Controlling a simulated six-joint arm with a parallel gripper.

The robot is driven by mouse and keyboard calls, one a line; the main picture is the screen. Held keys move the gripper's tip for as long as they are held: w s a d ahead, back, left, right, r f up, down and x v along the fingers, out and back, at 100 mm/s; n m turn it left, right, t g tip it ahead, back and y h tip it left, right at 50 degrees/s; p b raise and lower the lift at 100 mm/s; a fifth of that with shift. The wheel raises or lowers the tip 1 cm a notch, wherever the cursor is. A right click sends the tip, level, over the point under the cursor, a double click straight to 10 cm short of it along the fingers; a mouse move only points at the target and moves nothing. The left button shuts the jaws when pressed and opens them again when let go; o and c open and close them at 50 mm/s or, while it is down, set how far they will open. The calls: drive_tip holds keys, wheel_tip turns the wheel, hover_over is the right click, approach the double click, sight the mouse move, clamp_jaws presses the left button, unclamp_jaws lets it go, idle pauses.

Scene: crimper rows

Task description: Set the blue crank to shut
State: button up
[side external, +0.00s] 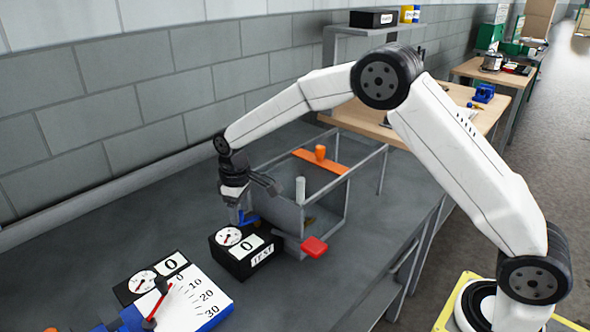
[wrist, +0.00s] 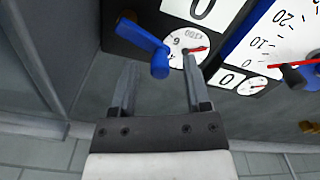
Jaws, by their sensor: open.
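The blue crank (wrist: 143,42) is a short blue arm with a rounded knob at its end. In the wrist view it runs down and right from a pivot on the black test box (wrist: 117,45). My gripper (wrist: 160,63) is open, with the crank's knob between its fingertips in the picture; contact cannot be told. In the side view my gripper (side external: 240,213) points down just behind the test box (side external: 240,265), and the blue crank (side external: 250,218) shows partly behind it. The box carries a round dial (wrist: 187,47) with a red needle and a display reading 0.
A grey open-frame stand (side external: 275,213) holds an orange bar (side external: 335,166) with a knob, a pale cylinder (side external: 300,190) and a red handle (side external: 314,247). A white-and-blue scale unit (side external: 195,300) with a red pointer stands front left. The bench between wall and box is clear.

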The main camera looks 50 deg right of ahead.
drive_tip(key=shift+f, duration=0.45)
clamp_jaws()
drive_tip(key=shift+w+m, duration=0.1)
drive_tip(key=shift+m, duration=0.2)
drive_tip(key=m, duration=0.2)
drive_tip(key=w+m, duration=0.1)
drive_tip(key=shift+w+d+m, duration=0.1)
drive_tip(key=shift+d+m, duration=0.3)
drive_tip(key=m, duration=0.2)
drive_tip(key=w+d+m, duration=0.1)
drive_tip(key=m, duration=0.2)
drive_tip(key=shift+d, duration=0.2)
